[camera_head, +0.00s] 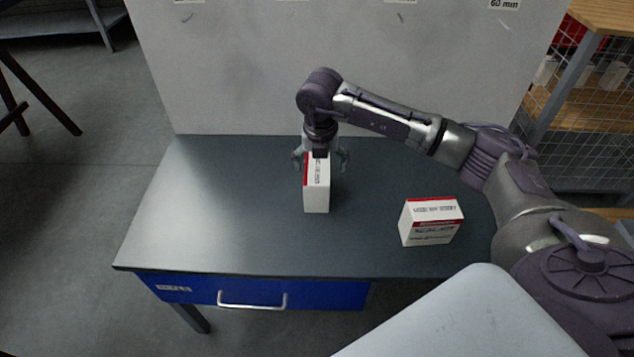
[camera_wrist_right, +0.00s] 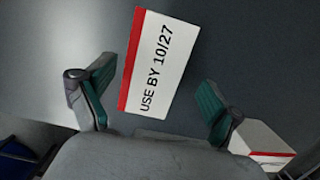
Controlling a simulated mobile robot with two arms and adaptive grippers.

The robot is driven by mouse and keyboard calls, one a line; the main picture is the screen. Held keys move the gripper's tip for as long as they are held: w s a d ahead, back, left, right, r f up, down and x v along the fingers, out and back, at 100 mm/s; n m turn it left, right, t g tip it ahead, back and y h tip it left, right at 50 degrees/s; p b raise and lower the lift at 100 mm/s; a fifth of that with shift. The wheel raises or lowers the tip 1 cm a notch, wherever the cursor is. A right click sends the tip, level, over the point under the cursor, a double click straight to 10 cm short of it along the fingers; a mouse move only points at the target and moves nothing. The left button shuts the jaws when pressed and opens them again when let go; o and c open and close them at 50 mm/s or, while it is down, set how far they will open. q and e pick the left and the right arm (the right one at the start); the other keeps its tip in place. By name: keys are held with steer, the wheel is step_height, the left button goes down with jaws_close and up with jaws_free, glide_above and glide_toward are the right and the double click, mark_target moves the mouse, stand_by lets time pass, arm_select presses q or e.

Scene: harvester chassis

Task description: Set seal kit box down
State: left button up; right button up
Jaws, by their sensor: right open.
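A white seal kit box with a red stripe (camera_head: 316,194) stands upright on the dark workbench (camera_head: 222,205). My right gripper (camera_head: 320,163) is above the box, its fingers spread on either side of the top. In the right wrist view the box top, reading "USE BY 10/27" (camera_wrist_right: 161,62), lies beyond and between the open fingers (camera_wrist_right: 155,100), with gaps on both sides. A second white and red box, marked as a seal kit (camera_head: 431,222), stands on the bench to the right; it also shows at the wrist view's lower right (camera_wrist_right: 262,143). My left gripper is out of view.
A pale upright panel (camera_head: 240,70) rises behind the bench. The bench's left side is clear. A blue drawer with a metal handle (camera_head: 210,291) is under the front edge. A wire mesh shelf unit (camera_head: 577,115) stands at the right.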

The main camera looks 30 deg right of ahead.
steer(key=shift+w+a+f, duration=0.1)
steer(key=shift+f, duration=0.45)
steer(key=f, duration=0.4)
steer(key=shift+w+a+f, duration=0.1)
steer(key=shift+w, duration=0.3)
steer(key=c, duration=1.5)
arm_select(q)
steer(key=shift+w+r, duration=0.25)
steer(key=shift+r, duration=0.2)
arm_select(e)
steer(key=shift+r, duration=0.2)
